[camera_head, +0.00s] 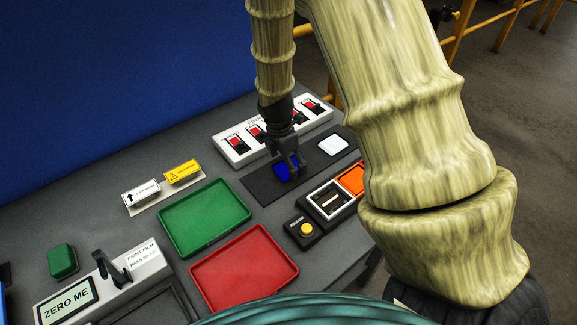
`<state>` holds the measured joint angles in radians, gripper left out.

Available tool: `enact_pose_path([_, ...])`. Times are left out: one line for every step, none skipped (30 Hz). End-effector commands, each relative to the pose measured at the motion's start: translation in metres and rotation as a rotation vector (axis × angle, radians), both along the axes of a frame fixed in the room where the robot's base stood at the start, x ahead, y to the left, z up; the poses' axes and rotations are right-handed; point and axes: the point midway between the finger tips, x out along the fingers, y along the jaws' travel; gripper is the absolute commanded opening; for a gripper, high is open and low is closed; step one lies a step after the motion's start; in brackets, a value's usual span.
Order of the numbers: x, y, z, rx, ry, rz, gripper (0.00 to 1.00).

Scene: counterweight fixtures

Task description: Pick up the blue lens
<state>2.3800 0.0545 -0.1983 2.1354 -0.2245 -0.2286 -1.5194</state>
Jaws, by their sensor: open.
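The blue lens (286,171) is a small dark blue square lying on a dark mat (262,185) on the grey table. My gripper (291,172) points down right at the lens, its fingers covering part of it. The gripper is open. I cannot tell from this view whether the fingers touch the lens or are just above it.
A white square (333,145) lies right of the lens. A white panel with red switches (240,143) stands behind. A green tray (205,216) and a red tray (243,266) are in front. A box with a yellow button (306,230) and an orange piece (352,180) are nearby.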

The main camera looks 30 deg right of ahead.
Motion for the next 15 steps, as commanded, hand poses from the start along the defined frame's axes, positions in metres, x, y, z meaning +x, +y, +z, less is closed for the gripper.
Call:
enact_pose_path([-0.0008, -0.0007, -0.0035, 0.000, 0.003, 0.000, 0.88])
enact_pose_path([-0.0007, -0.0010, -0.0053, 0.000, 0.002, 0.000, 0.88])
enact_pose_path([-0.0005, -0.0013, -0.0074, 0.000, 0.001, 0.000, 0.88])
enact_pose_path([-0.0005, -0.0015, -0.0088, 0.000, 0.001, -0.001, 0.88])
enact_pose_path([-0.0005, -0.0017, -0.0099, 0.000, 0.000, -0.001, 0.88])
enact_pose_path([-0.0005, -0.0018, -0.0111, 0.000, 0.000, -0.001, 0.88])
enact_pose_path([-0.0006, -0.0019, -0.0117, 0.000, 0.000, -0.001, 0.88])
enact_pose_path([-0.0005, -0.0018, -0.0121, 0.000, 0.000, -0.001, 0.88])
enact_pose_path([-0.0005, -0.0018, -0.0123, 0.000, 0.000, -0.001, 0.88])
enact_pose_path([-0.0005, -0.0018, -0.0123, 0.000, 0.000, -0.001, 0.88])
enact_pose_path([-0.0004, -0.0018, -0.0123, 0.000, 0.000, -0.001, 0.88])
enact_pose_path([-0.0004, -0.0018, -0.0123, 0.000, 0.000, -0.001, 0.88])
enact_pose_path([-0.0004, -0.0018, -0.0122, 0.000, 0.000, -0.001, 0.88])
enact_pose_path([-0.0004, -0.0018, -0.0122, 0.000, 0.000, -0.001, 0.88])
enact_pose_path([-0.0004, -0.0018, -0.0122, 0.000, 0.000, -0.001, 0.81])
